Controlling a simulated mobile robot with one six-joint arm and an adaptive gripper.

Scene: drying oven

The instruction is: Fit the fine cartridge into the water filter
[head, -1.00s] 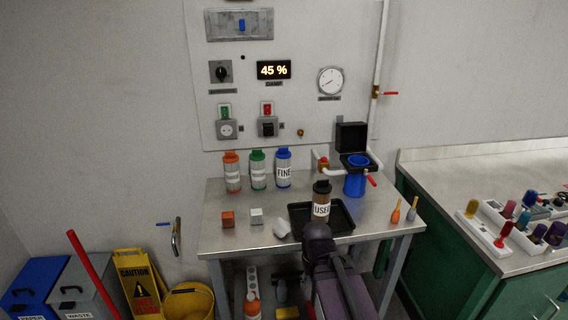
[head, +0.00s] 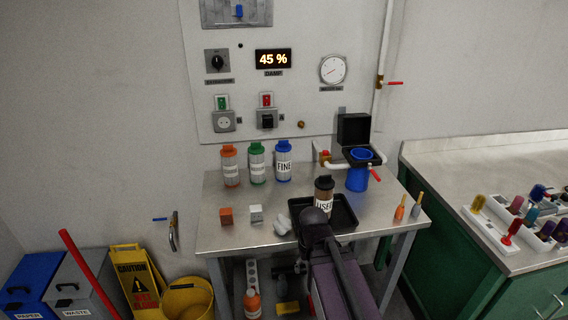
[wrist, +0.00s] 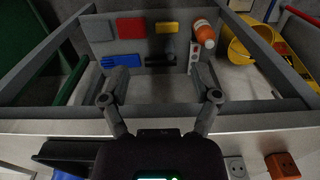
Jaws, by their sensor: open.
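The fine cartridge (head: 284,168), with a blue cap and a FINE label, stands upright at the back of the steel table, rightmost of three cartridges. The water filter (head: 357,180) is a blue housing on white pipe at the back right; its black lid (head: 354,130) stands open. I cannot tell what is inside it.
An orange-capped cartridge (head: 230,170) and a green-capped one (head: 257,168) stand left of the fine one. Two small brushes or tools (head: 400,208) stand at the right.

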